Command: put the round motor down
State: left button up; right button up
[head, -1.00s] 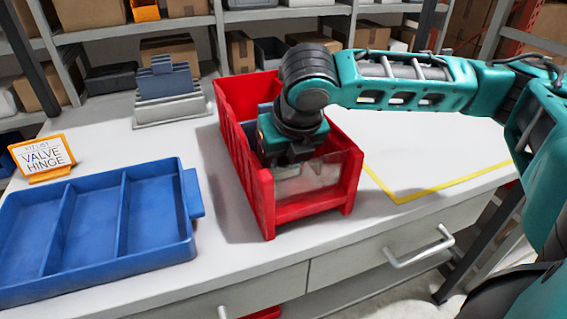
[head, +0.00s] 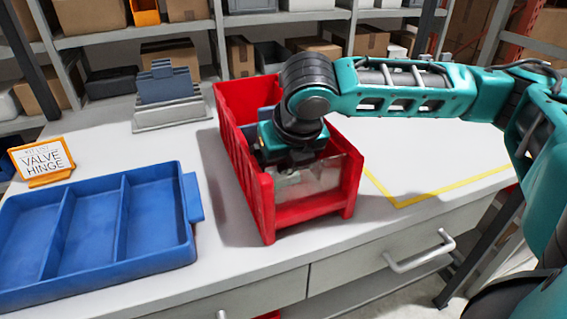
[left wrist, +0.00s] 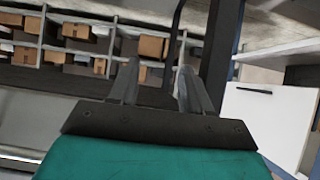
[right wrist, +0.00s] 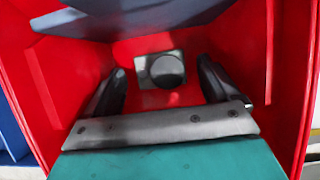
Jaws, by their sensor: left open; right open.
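The round motor (right wrist: 167,70), a dark disc on a square grey plate, lies on the floor of the red bin (right wrist: 290,80) in the right wrist view. My right gripper (right wrist: 161,78) is open, with one finger either side of the motor and visible gaps between. In the head view this gripper (head: 288,172) reaches down inside the red bin (head: 262,205), behind its clear front panel; the motor is not clearly visible there. My left gripper (left wrist: 158,82) is open and empty in the left wrist view, away from the bench, and is outside the head view.
A blue compartment tray (head: 125,215) stands left of the bin, with a sign reading VALVE HINGE (head: 42,160) behind it. A grey rack (head: 170,105) stands further back. A yellow outline (head: 400,203) marks clear bench right of the bin. A blue-grey piece (right wrist: 140,18) overhangs inside the bin.

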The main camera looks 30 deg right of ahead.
pick_arm(q)
jog(key=s+a+r+p, duration=0.1)
jog(key=p, duration=0.2)
jog(key=shift+a+r+y, duration=0.15)
jog(key=shift+r+y, duration=0.05)
jog(key=shift+y, duration=0.1)
pick_arm(e)
jog(key=v, duration=1.2)
pick_arm(q)
jog(key=shift+r, duration=0.1)
